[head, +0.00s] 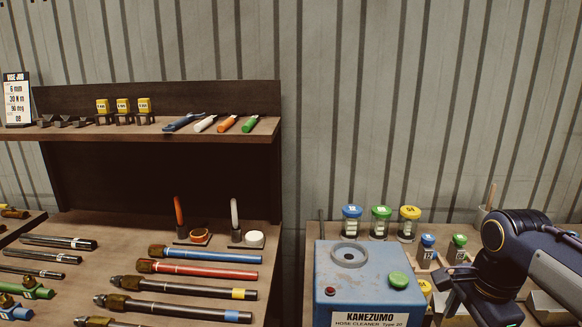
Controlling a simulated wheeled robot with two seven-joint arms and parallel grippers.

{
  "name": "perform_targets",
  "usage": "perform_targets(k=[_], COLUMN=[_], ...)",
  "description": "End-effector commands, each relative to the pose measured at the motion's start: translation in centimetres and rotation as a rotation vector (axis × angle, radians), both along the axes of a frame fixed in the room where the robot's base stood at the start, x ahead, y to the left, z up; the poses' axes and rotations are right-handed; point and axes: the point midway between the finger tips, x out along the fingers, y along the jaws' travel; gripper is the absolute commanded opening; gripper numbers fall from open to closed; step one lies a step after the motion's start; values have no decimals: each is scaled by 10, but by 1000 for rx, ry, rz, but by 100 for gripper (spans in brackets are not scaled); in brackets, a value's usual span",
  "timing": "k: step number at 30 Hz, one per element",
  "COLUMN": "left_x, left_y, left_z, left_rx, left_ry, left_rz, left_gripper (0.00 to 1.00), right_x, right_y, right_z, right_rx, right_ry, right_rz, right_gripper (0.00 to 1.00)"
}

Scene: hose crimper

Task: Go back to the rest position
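My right arm comes in from the right edge, and its dark gripper (450,279) is low at the right, over the bench beside the blue hose cleaner (362,275). The dark wrist hides much of the gripper, so whether its fingers are open or shut, or hold anything, cannot be told. My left gripper is not in view. The hose cleaner has a grey round port on top, a green button, a small red button and a KANEZUMO label.
Jars with blue, green and yellow lids (381,222) stand behind the cleaner. Small bottles (427,250) stand close to my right gripper. Several hoses (205,271) lie on the left bench. A shelf (170,134) above holds tools and yellow-topped blocks. A gap separates the benches.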

Motion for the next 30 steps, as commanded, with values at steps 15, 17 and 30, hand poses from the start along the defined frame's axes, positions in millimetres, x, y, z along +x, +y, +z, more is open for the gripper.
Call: perform_targets(k=[15, 17, 30], left_x=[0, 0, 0], left_y=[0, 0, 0], left_z=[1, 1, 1], left_rx=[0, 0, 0], left_ry=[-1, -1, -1], left_rz=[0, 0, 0], left_gripper=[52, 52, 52], right_x=[-80, -95, -138], right_y=[55, 67, 109], right_z=[-28, -37, -76], right_rx=[9, -9, -142], right_ry=[-264, -328, -566], right_rz=[702, 835, 1293], right_gripper=[72, 72, 72])
